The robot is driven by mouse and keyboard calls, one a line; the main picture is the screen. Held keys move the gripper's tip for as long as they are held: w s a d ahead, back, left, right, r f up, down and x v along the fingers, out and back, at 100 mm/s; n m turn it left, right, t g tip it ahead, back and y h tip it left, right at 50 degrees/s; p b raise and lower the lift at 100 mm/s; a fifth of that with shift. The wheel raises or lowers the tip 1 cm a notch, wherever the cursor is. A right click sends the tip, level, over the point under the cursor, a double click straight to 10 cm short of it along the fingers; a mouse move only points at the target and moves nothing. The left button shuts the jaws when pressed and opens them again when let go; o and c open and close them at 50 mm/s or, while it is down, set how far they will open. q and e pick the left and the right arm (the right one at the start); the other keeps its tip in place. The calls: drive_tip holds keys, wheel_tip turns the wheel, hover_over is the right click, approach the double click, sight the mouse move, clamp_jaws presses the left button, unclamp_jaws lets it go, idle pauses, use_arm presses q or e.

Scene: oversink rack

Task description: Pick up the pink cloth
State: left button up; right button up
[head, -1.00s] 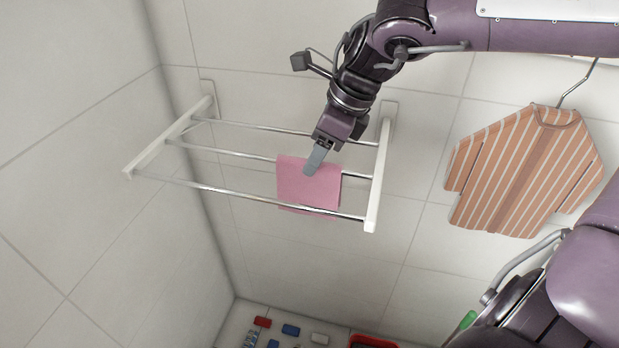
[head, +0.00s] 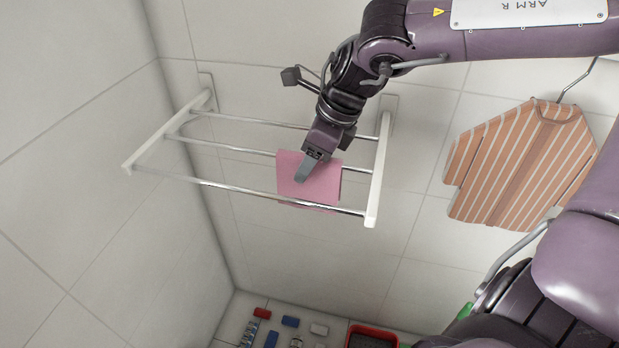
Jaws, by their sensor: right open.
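The pink cloth (head: 322,187) hangs over bars of the white wall rack (head: 372,190), near the rack's right end. My right gripper (head: 301,172) comes down from above, its fingers in front of the cloth's upper left part in the picture. The right gripper is open. I cannot tell whether the fingers touch the cloth or straddle its edge. Part of the cloth is hidden behind the fingers. My left gripper does not show.
Metal bars (head: 225,150) span the rack, bare on the left. Below are a red tray (head: 350,336) and several small items, including a blue block (head: 290,321). Tiled walls close in behind and left.

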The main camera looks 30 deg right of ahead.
drive_tip(key=shift+f, duration=0.15)
drive_tip(key=shift+c, duration=0.3)
clamp_jaws()
